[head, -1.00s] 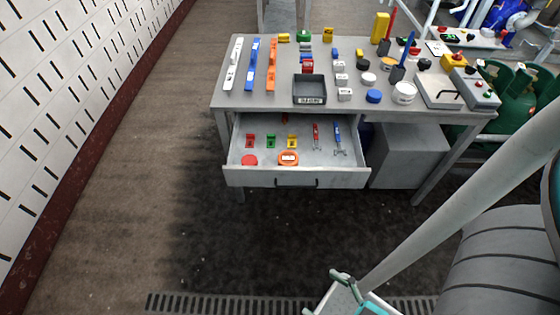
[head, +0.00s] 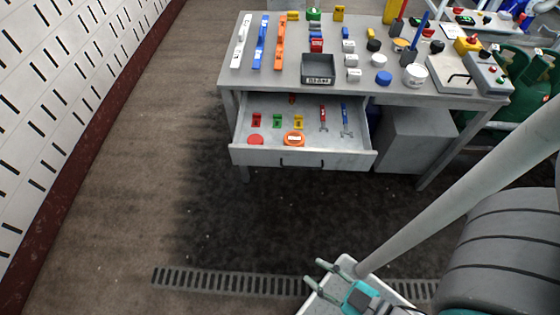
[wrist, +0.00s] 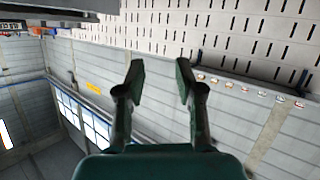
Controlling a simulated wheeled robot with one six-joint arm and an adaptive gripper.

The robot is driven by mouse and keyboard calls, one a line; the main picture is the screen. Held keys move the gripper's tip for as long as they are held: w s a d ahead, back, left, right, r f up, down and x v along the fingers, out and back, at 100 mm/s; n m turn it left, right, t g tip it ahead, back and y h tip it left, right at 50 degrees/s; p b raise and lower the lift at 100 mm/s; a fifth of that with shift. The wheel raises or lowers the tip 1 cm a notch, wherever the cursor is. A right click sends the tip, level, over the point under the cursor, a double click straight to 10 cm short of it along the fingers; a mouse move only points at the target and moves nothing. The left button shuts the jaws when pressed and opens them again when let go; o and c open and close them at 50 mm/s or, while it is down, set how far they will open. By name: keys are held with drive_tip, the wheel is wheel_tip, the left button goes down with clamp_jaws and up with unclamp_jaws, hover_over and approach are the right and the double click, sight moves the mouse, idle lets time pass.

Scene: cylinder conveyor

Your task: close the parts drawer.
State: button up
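The parts drawer (head: 345,160) is pulled out from the front of the grey workbench (head: 290,86). It has a dark handle (head: 302,163) on its front. Inside lie small red, green and yellow parts, a red disc (head: 255,139), an orange tape-like ring (head: 294,139) and two wrenches. My gripper (head: 318,275) is at the bottom of the head view, well in front of and apart from the drawer. In the wrist view my gripper (wrist: 160,75) has its two fingers apart with nothing between them.
The bench top holds coloured bars, a dark bin (head: 318,68), caps and control boxes. A grey cabinet (head: 415,140) stands under the bench at right. A white slotted wall (head: 60,90) runs along the left. The dark floor between my gripper and the drawer is clear, with a grating (head: 220,281).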

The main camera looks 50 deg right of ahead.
drive_tip(key=f+n, duration=0.1)
drive_tip(key=f, duration=0.1)
drive_tip(key=w+f+n+g, duration=0.1)
drive_tip(key=f+n, duration=0.1)
drive_tip(key=f, duration=0.1)
drive_tip(key=w+f+n, duration=0.1)
drive_tip(key=f, duration=0.2)
drive_tip(key=shift+n+g, duration=0.3)
drive_tip(key=shift+n, duration=0.1)
clamp_jaws()
drive_tip(key=n+g+h, duration=0.2)
drive_tip(key=n+h, duration=1.2)
drive_tip(key=n, duration=0.5)
approach(257, 158)
drive_tip(key=x, duration=0.7)
drive_tip(key=shift+d+f, duration=0.15)
drive_tip(key=shift+f, duration=0.05)
